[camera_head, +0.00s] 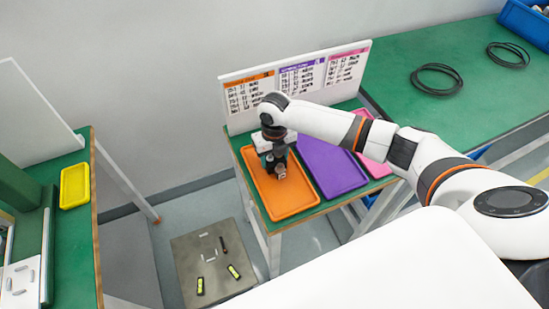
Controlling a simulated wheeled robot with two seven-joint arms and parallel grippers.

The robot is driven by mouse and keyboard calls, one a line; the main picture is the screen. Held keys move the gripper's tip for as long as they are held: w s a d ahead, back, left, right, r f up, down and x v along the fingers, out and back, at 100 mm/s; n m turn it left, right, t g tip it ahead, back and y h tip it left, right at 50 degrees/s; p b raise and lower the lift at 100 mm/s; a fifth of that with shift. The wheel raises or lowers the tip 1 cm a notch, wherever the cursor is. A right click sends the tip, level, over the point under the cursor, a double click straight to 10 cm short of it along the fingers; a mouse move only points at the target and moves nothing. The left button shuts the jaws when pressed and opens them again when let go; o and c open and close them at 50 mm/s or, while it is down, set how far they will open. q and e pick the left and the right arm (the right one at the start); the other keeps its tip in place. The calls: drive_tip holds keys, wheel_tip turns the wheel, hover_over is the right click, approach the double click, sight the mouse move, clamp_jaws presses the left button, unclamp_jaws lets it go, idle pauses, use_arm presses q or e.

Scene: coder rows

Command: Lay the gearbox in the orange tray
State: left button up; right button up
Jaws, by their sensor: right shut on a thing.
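The orange tray (282,205) lies on the green table, leftmost of three trays. My right gripper (277,163) reaches in from the right and points down over the tray's middle. It is shut on a small grey metallic part, the gearbox (281,171), at or just above the tray floor. Whether the part touches the tray I cannot tell. The fingers and wrist hide much of it. My left gripper is not in view.
A purple tray (332,168) and a pink tray (377,167) lie to the right of the orange one. A white sign board (245,118) stands behind them. Black cable coils (437,79) lie on the green bench. A yellow tray (75,186) is on the left table.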

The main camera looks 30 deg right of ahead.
sight(274, 158)
drive_tip(key=shift+f, duration=0.65)
drive_tip(key=shift+f, duration=0.1)
drive_tip(key=o, duration=1.2)
drive_tip(key=shift+o, duration=0.2)
wheel_tip(274, 158, up, 12)
drive_tip(key=b, duration=0.1)
